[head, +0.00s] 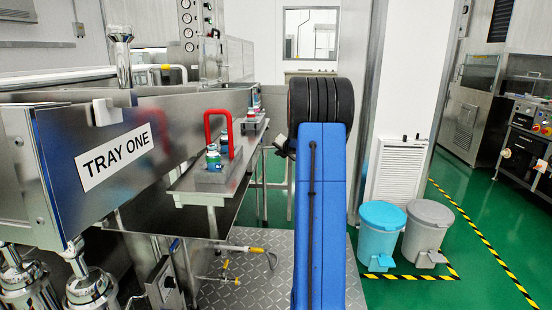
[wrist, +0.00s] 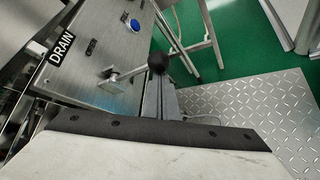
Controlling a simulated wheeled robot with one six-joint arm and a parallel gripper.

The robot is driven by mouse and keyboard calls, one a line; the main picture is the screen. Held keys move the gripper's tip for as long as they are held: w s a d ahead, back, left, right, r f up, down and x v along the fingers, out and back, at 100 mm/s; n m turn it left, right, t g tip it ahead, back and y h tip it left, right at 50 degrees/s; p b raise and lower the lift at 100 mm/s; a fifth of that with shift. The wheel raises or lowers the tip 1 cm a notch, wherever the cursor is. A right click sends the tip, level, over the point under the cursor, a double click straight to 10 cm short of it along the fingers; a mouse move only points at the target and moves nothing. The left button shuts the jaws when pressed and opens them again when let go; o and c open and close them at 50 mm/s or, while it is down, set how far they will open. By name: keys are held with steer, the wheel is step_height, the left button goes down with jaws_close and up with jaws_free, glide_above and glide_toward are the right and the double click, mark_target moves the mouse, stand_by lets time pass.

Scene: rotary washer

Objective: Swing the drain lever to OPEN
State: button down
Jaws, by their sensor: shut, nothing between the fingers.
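The drain lever (wrist: 130,72) is a metal rod on a steel panel (wrist: 100,92) in the wrist view. It points to the right from its pivot and ends in a black ball knob (wrist: 157,62). A black DRAIN label (wrist: 62,46) is at the panel's upper left. In the head view my blue arm hides the gripper.
A blue button (wrist: 135,25) is on the panel. In the head view, the TRAY ONE machine (head: 115,158) and a bench (head: 190,188) with bottles stand left. Blue (head: 381,235) and grey (head: 427,233) bins stand right. The green floor (head: 480,225) is open at far right.

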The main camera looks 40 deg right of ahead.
step_height(320, 180, up, 6)
steer(key=w, duration=0.1)
steer(key=shift+a, duration=0.45)
